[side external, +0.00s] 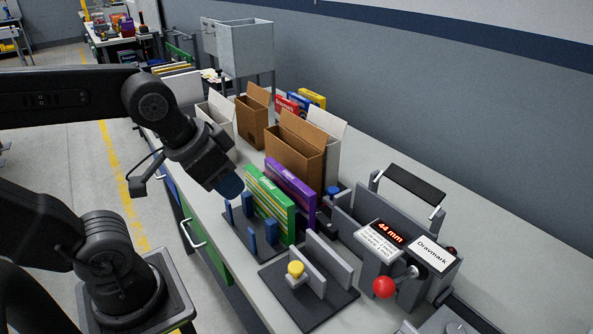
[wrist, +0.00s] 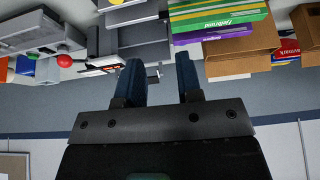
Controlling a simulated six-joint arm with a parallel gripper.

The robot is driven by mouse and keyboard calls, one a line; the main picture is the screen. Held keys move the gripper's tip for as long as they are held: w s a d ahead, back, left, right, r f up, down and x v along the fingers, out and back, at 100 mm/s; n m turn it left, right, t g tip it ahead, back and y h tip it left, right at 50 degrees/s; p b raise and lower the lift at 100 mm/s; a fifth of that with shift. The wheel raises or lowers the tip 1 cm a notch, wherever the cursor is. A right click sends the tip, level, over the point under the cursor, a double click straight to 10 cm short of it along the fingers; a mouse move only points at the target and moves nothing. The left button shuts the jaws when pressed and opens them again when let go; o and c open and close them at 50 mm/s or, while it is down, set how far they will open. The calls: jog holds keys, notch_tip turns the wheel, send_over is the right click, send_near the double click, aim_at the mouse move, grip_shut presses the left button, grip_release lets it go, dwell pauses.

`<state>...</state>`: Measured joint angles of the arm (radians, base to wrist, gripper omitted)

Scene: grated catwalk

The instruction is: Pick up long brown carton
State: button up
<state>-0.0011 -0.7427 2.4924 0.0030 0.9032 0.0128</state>
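Two open-topped brown cartons stand on the bench in the side view. The nearer, longer one (side external: 295,153) is behind the purple box, with its flap raised. The smaller one (side external: 252,117) is farther back. In the wrist view, the longer carton (wrist: 238,46) is at upper right, beside the purple and green boxes; the other brown carton (wrist: 305,24) is at the right edge. My gripper (side external: 231,187) is above the rack with blue posts, to the left of the longer carton and apart from it. In the wrist view, its blue fingers (wrist: 158,70) are spread with nothing between them.
Green (side external: 268,203) and purple (side external: 291,185) boxes stand upright in front of the longer carton. White cartons (side external: 328,125) flank the brown ones. A grey device with a red knob (side external: 384,287) and a plate with a yellow knob (side external: 296,269) occupy the near bench. A wall runs behind.

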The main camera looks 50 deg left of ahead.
jog(key=w+a+r+m+g+y, duration=0.1)
jog(key=w+a+r+m, duration=0.1)
jog(key=w+m, duration=0.15)
jog(key=w+a+r+m+g+y, duration=0.1)
jog(key=w+a+r+m, duration=0.1)
jog(key=w, duration=0.3)
jog(key=m+g+y, duration=0.2)
jog(key=m+g, duration=0.2)
jog(key=m, duration=0.8)
send_near(283, 149)
jog(key=x, duration=0.9)
jog(key=shift+a+r, duration=0.1)
jog(key=shift+a, duration=0.05)
jog(key=shift+w+a+f, duration=0.1)
jog(key=shift+a+f, duration=0.05)
jog(key=shift+f, duration=0.2)
jog(key=shift+f, duration=0.25)
jog(key=shift+c, duration=0.3)
grip_shut()
